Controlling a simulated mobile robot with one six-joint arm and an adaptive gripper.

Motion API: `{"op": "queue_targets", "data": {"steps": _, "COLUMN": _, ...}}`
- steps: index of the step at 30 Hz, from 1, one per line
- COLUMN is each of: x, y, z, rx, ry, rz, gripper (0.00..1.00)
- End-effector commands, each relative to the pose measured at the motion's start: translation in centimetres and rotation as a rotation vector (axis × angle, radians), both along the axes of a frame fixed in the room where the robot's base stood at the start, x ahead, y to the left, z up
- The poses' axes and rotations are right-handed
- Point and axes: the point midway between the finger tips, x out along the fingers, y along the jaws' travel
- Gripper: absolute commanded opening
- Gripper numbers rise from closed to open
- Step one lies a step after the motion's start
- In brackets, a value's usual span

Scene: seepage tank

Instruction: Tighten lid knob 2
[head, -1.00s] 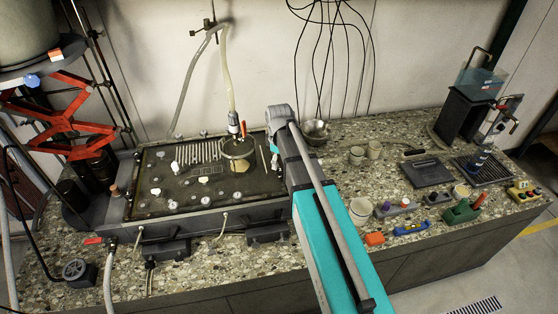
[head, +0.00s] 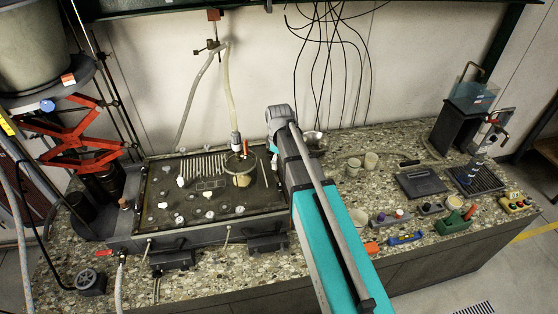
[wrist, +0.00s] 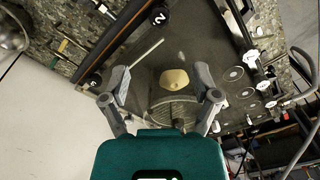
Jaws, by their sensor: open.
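Lid knob 2 (wrist: 159,17), a dark round knob with a white "2", stands at the tank lid's edge near the top of the wrist view. Another dark knob with a white mark (wrist: 93,82) is at the left; its number is hard to read. My gripper (wrist: 162,88) is open and empty, its two fingers apart over the lid, with knob 2 beyond the fingertips. In the head view the tank (head: 190,239) is left of my arm; my gripper is hidden there and I cannot pick out knob 2.
A clear cylinder (head: 241,169) with a hose stands on the lid close to my arm. A metal bowl (head: 316,142) is behind the arm. Cups, a dark flat device (head: 423,183) and a green holder (head: 455,222) occupy the right of the speckled bench.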

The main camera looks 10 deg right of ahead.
Motion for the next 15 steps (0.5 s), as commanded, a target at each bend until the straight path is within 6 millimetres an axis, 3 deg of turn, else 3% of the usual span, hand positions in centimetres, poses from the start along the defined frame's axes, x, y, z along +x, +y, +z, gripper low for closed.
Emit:
{"op": "queue_targets", "data": {"steps": 10, "x": 0.0, "y": 0.0, "z": 2.1, "rx": 0.000, "ry": 0.000, "rz": 0.000, "gripper": 0.79}}
{"op": "queue_targets", "data": {"steps": 15, "x": -1.5, "y": -0.1, "z": 0.7, "rx": 0.000, "ry": 0.000, "rz": -0.066, "gripper": 0.79}}
